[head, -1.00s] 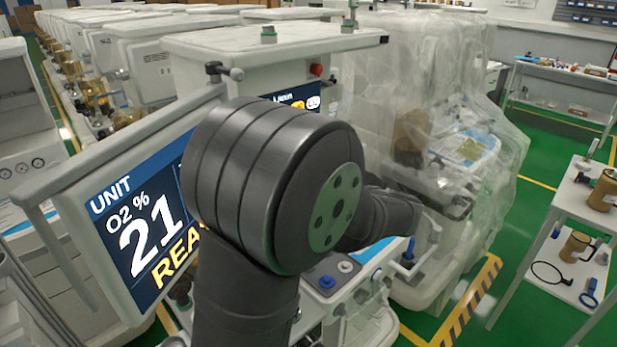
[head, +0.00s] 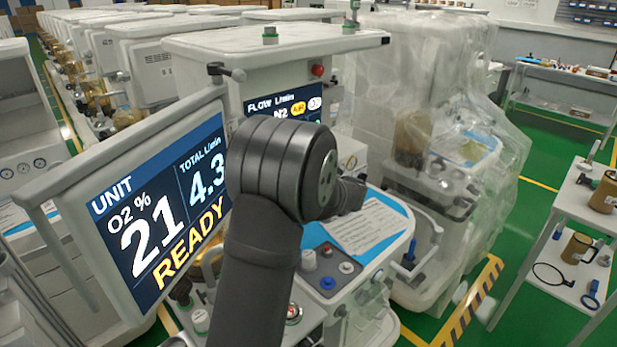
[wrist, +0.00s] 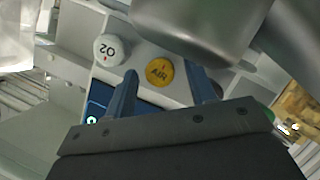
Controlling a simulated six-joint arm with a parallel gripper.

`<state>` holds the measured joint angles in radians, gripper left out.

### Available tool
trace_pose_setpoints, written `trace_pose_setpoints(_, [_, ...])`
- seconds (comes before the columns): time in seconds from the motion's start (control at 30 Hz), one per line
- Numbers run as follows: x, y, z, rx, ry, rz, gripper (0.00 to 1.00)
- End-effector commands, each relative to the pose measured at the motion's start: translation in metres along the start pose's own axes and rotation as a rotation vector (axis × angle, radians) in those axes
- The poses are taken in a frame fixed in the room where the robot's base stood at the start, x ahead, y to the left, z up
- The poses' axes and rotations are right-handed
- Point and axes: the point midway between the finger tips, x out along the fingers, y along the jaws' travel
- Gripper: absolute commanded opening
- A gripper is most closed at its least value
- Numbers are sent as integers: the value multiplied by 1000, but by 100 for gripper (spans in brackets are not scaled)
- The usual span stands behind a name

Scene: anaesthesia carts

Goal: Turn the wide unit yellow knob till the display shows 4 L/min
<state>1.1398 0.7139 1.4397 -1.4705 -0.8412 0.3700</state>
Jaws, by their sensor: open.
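In the wrist view, the round yellow knob marked AIR (wrist: 159,71) appears between the two blue fingers of my open gripper (wrist: 160,69). I cannot tell whether the fingers reach around it or touch it. A white O2 knob (wrist: 107,50) sits to its left. In the head view my arm hides the yellow knob and my gripper. The unit display (head: 158,205) reads O2 21 %, TOTAL 4.3 L/min and READY. A second screen (head: 292,104), headed FLOW L/min, is partly hidden by my arm; its yellow figure is too small to read surely.
A work surface with a paper sheet (head: 366,228) and a blue button (head: 327,282) lies right of my arm. A plastic-covered machine (head: 420,120) stands beyond it. A white side table (head: 560,195) is at the right. Green floor shows between them.

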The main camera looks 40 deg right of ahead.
Motion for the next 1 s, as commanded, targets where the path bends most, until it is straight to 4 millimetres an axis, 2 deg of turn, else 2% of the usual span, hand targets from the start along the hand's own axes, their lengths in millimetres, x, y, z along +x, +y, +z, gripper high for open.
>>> trace_pose_setpoints(0.3, [3,0,0,1,0,0,51])
trace_pose_setpoints(0.53, [3,0,0,0,0,0,6])
trace_pose_setpoints(1.0, [3,-1,-1,-117,2,47,6])
